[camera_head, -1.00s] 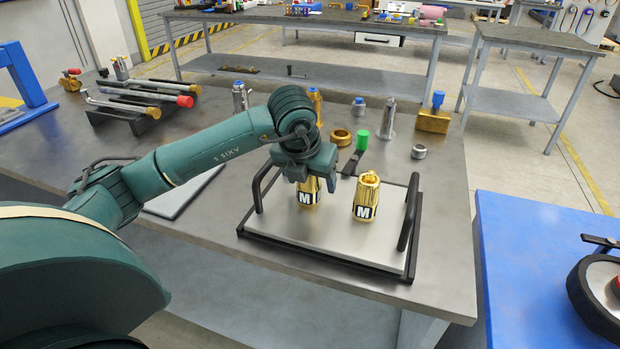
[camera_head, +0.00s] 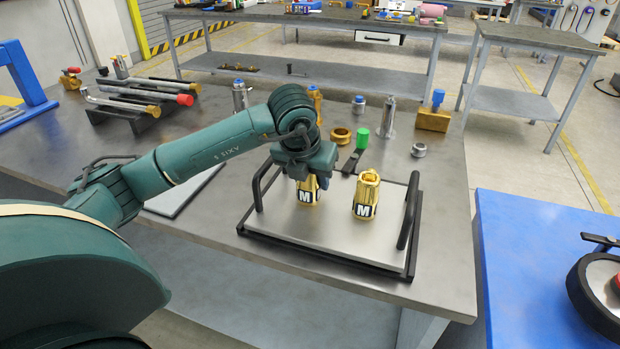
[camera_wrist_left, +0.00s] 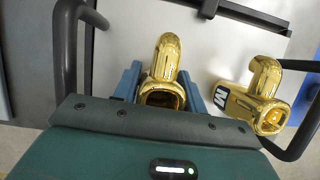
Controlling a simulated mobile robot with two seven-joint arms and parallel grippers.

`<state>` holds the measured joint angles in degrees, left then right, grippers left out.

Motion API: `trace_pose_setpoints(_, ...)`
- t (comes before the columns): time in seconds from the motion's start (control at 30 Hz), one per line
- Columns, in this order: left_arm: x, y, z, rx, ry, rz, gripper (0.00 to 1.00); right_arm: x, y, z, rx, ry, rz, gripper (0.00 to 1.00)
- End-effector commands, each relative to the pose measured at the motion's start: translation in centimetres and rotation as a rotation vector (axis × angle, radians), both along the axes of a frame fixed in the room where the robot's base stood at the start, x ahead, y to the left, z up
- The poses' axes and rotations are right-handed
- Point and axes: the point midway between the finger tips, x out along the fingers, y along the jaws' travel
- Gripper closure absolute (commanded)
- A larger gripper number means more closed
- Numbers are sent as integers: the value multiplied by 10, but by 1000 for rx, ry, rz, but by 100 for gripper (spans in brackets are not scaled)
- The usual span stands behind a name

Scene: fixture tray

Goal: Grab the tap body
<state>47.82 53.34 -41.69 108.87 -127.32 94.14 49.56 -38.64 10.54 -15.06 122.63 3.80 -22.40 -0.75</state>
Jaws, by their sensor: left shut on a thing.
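Two gold tap bodies with black-and-white M labels are at the fixture tray (camera_head: 330,238), a grey plate with a black frame and two black handles. My left gripper (camera_head: 309,172) comes down from above and is shut on the left tap body (camera_head: 308,190), whose upper part it hides. In the left wrist view the blue fingers (camera_wrist_left: 162,92) are on both sides of this tap body (camera_wrist_left: 166,60). The other tap body (camera_head: 366,190) stands upright to the right, apart from the gripper; it also shows in the left wrist view (camera_wrist_left: 266,88). My right gripper is not in view.
The tray's handles (camera_head: 408,212) rise at both sides. A rack with pipes (camera_head: 140,103) is at the left. The plate's front is clear.

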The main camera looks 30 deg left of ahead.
Motion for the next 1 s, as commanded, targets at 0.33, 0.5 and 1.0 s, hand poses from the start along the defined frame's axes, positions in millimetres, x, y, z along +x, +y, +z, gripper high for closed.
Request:
trace_pose_setpoints(0.33, 1, 0, 5, 0, -6, 1, 100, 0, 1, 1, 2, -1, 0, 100)
trace_pose_setpoints(0.5, 2, 0, 26, -1, -11, 0, 100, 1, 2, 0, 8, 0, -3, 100)
trace_pose_setpoints(1.0, 0, 0, 100, -1, -5, -3, 100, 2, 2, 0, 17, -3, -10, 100)
